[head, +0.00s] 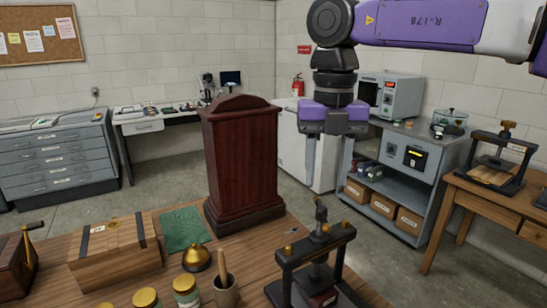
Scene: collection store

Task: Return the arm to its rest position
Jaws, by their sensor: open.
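My arm, with purple and white links, reaches in from the upper right of the head view. My gripper (330,160) hangs pointing down from it, with its fingers apart and nothing between them.
The wooden table (258,274) holds a tall dark red case (242,160), a wooden box (115,246), a green mat (185,228), a brass bell (196,258), jars (186,290) and a black press (317,258). A grey shelf unit (425,160) and side table (500,195) stand right.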

